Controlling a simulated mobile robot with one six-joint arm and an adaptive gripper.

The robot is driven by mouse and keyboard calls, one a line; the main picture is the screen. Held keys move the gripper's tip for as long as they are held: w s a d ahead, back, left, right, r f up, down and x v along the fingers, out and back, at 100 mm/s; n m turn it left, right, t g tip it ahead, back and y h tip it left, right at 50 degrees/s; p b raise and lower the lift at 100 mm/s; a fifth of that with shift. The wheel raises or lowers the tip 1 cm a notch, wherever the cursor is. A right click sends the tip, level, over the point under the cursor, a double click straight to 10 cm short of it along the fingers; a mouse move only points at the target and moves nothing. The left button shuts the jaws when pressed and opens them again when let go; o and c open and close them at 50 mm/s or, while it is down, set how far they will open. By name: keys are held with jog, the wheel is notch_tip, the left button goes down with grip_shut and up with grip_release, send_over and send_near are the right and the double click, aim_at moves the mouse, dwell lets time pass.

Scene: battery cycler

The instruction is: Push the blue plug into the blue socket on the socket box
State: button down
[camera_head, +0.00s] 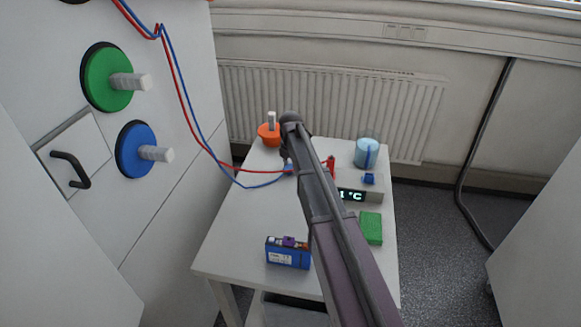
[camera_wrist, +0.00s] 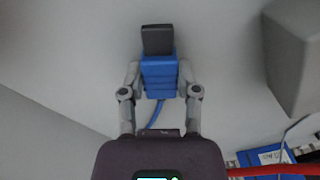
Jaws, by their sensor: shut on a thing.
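The blue plug (camera_wrist: 160,82) sits between the two fingers of my gripper (camera_wrist: 158,70) in the wrist view. A dark piece sticks out past its far end, and its blue cable trails back below. In the head view a bit of the blue plug (camera_head: 288,168) shows below my gripper (camera_head: 287,158), which my arm mostly hides. The socket box (camera_head: 371,196) is to the right, with a lit display and the blue socket (camera_head: 369,179) on top. The plug is apart from that socket. A red plug (camera_head: 331,166) stands at the box's left side.
An orange container (camera_head: 268,134) and a light-blue cup (camera_head: 366,153) stand at the table's back. A green block (camera_head: 371,228) and a blue battery (camera_head: 288,254) are nearer. Red and blue cables (camera_head: 215,155) hang from the wall panel at left. The left-middle of the table (camera_head: 245,210) is clear.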

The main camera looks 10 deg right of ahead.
jog(key=shift+c, duration=1.3)
grip_release()
jog(key=shift+r, duration=0.1)
